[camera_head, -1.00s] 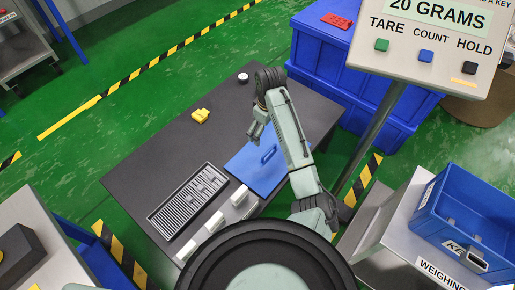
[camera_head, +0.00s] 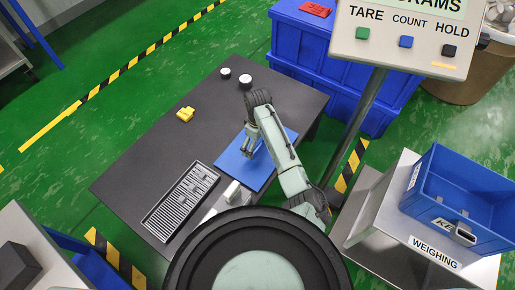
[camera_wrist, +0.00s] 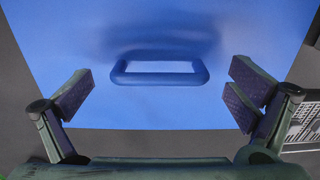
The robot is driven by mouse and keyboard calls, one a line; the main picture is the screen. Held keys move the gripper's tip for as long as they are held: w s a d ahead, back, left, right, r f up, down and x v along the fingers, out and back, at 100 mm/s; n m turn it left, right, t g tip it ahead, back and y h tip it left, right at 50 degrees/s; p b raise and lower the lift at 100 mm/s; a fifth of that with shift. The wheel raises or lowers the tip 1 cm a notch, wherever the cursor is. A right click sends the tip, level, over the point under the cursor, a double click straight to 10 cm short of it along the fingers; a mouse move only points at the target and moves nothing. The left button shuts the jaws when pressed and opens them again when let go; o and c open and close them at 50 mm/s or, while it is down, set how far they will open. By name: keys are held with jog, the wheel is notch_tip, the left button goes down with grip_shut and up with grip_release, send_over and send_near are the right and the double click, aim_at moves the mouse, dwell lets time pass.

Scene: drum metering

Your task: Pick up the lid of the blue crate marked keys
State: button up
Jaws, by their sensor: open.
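The blue lid (camera_head: 265,173) lies flat on the dark table. In the wrist view the lid (camera_wrist: 70,105) fills most of the picture, and its raised loop handle (camera_wrist: 160,78) lies between my fingers. My gripper (camera_wrist: 160,95) is open over the lid, one finger on each side of the handle and apart from it. In the head view my gripper (camera_head: 247,154) hides the handle. The blue crate marked KE, its last letters hidden (camera_head: 427,207), stands open on the weighing stand at the right.
The dark table (camera_head: 150,150) also holds a slotted grey tray (camera_head: 180,200), a yellow object (camera_head: 185,114) and two round white-topped pieces (camera_head: 246,80). A post with a TARE, COUNT, HOLD panel (camera_head: 405,40) rises right of the table. Large blue crates (camera_head: 310,60) stand behind.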

jog(key=shift+f, duration=0.4)
jog(key=shift+c, duration=0.2)
jog(key=c, duration=1.5)
